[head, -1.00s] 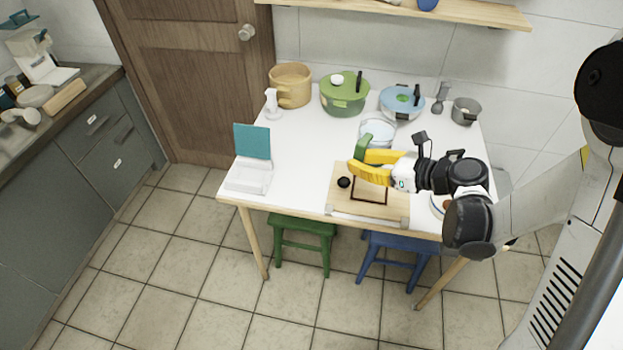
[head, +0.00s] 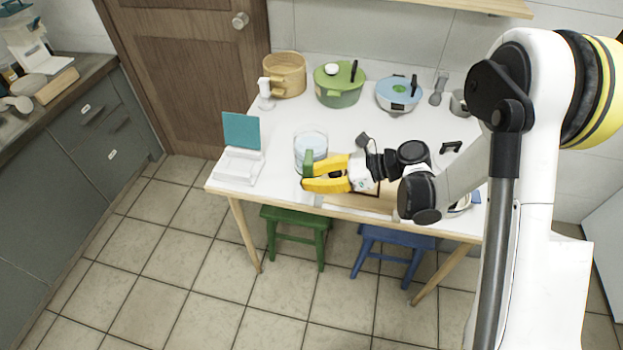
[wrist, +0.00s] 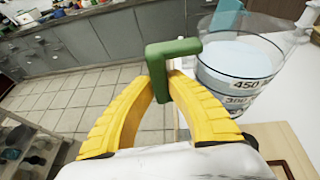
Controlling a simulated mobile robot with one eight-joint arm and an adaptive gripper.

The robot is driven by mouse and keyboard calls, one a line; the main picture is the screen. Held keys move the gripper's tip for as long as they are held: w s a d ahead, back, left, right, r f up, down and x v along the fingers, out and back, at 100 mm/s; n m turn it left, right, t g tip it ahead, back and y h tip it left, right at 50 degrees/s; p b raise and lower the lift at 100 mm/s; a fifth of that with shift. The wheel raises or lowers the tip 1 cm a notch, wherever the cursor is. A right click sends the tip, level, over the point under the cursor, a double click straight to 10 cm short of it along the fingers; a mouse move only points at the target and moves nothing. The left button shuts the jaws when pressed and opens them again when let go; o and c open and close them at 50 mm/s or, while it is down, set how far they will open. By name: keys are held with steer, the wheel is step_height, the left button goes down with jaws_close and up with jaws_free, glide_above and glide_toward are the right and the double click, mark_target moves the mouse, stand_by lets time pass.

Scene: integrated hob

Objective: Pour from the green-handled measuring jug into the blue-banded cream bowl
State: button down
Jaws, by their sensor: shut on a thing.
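The measuring jug (head: 311,143) is clear, with a green handle and pale contents. It looks roughly upright, over the left part of the white table. In the wrist view the jug (wrist: 240,70) shows dark number marks, and its green handle (wrist: 172,47) is between my yellow fingers. My gripper (head: 308,178) is shut on this handle, on the jug's front side. I cannot tell how far the jug's base is above the table. A pale rim (head: 461,206) shows at the table's right front, mostly behind my arm; it may be the blue-banded cream bowl.
A wooden board (head: 352,206) lies at the table's front, partly under my arm. A white box with a teal lid (head: 241,132) stands left of the jug. Tan (head: 286,77), green (head: 338,90) and blue-lidded (head: 398,97) pots line the back.

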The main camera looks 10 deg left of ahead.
steer(key=w+a+f+b, duration=0.1)
steer(key=a, duration=0.1)
steer(key=w+a+f+b, duration=0.1)
steer(key=w+a+f, duration=0.2)
steer(key=a+f, duration=0.1)
steer(key=shift+w+a+b, duration=0.15)
steer(key=shift+w+b, duration=0.25)
steer(key=f, duration=0.1)
steer(key=b, duration=0.1)
steer(key=f, duration=0.1)
steer(key=shift+w+a+f+b, duration=0.2)
steer(key=shift+a+f+b, duration=0.05)
steer(key=shift+f+b, duration=0.1)
steer(key=shift+f, duration=0.45)
steer(key=c, duration=1.5)
jaws_free()
steer(key=shift+d, duration=0.1)
steer(key=shift+o, duration=0.2)
steer(key=shift+f, duration=0.1)
